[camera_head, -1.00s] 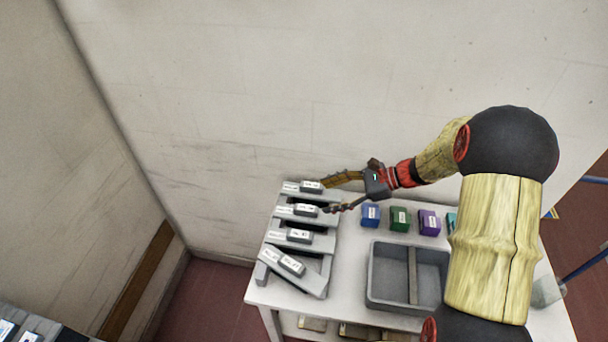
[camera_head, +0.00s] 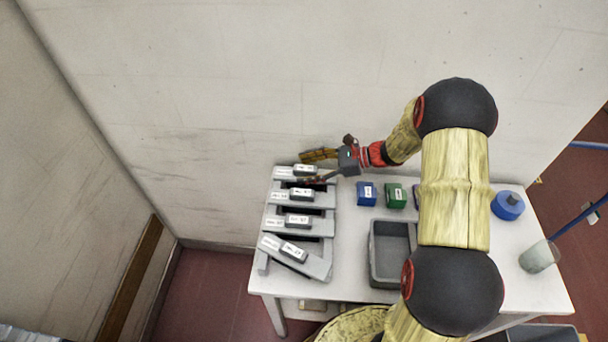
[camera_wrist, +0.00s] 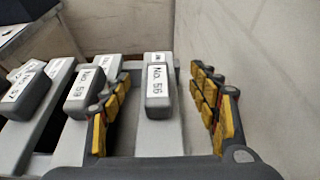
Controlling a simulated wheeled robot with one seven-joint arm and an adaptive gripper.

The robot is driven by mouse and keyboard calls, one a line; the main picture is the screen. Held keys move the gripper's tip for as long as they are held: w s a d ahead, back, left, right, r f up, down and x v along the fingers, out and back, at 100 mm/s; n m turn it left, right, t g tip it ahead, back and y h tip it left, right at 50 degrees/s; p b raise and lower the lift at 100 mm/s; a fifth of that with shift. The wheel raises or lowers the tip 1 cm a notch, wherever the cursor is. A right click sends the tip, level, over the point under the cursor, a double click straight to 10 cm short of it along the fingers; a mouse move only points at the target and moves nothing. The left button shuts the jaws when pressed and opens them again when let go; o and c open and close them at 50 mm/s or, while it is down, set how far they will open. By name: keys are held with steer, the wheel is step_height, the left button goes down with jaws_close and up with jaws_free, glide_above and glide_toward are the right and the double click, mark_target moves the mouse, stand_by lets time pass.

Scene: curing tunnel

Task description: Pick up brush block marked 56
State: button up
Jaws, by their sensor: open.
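The brush block marked No. 56 (camera_wrist: 157,95) is a grey block with a white label, resting on the pale holder arm nearest the wall. In the wrist view it lies between the two yellow-padded fingers of my gripper (camera_wrist: 160,80), with a gap on each side. In the head view the block (camera_head: 305,170) sits at the back of the rack (camera_head: 328,198), and my gripper (camera_head: 306,168) reaches it from the right. My gripper is open, holding nothing.
The neighbouring block marked 59 (camera_wrist: 84,92) sits close beside the left finger. The wall (camera_head: 250,80) is close behind the rack. A blue block (camera_head: 366,194), a green block (camera_head: 395,195) and a grey tray (camera_head: 375,277) are to the right on the table.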

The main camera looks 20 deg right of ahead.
steer(key=b+x, duration=0.1)
steer(key=x, duration=0.3)
steer(key=shift+w+a, duration=0.1)
steer(key=shift+a, duration=0.35)
steer(key=shift+c, duration=0.4)
steer(key=c, duration=1.3)
